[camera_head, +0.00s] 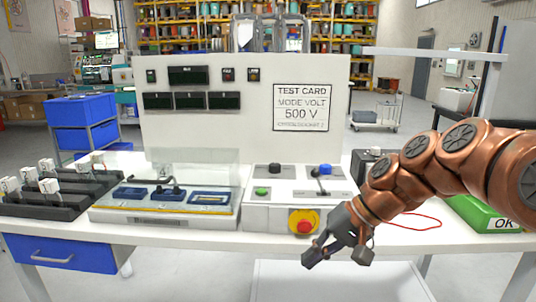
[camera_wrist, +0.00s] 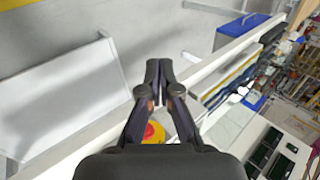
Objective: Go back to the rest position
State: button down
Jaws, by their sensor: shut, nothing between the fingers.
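My gripper (camera_head: 337,250) hangs at the end of my copper-coloured arm, in front of the table's front edge, at the right of the head view. In the wrist view my gripper (camera_wrist: 158,72) has its dark fingers together with nothing between them. Behind it, to the left in the head view, is the control box (camera_head: 268,217) with a red emergency button (camera_head: 304,221) on a yellow base. The red button also shows in the wrist view (camera_wrist: 150,132), partly hidden behind the fingers.
A test fixture with a clear cover (camera_head: 165,200) stands left of the control box. Black racks (camera_head: 40,203) with white plugs stand at the far left. A green bin (camera_head: 488,215) marked OK is at the right, near my arm. A test card panel (camera_head: 301,107) stands behind.

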jog(key=s+d+f+g+h, duration=0.1)
jog(key=s+d+f+h, duration=0.3)
jog(key=s, duration=0.5)
jog(key=s+d+f+n+g+h, duration=0.1)
jog(key=s+d+f+g, duration=0.1)
jog(key=s+f, duration=0.55)
jog(key=s+d+f+g+h, duration=0.1)
jog(key=s+d+f+h, duration=0.2)
jog(key=s, duration=0.7)
notch_tip(320, 180, up, 15)
jog(key=t+p, duration=0.1)
jog(key=p, duration=1.3)
jog(key=shift+w+d+r, duration=0.15)
jog(key=shift+w+d, duration=0.05)
jog(key=shift+w, duration=0.25)
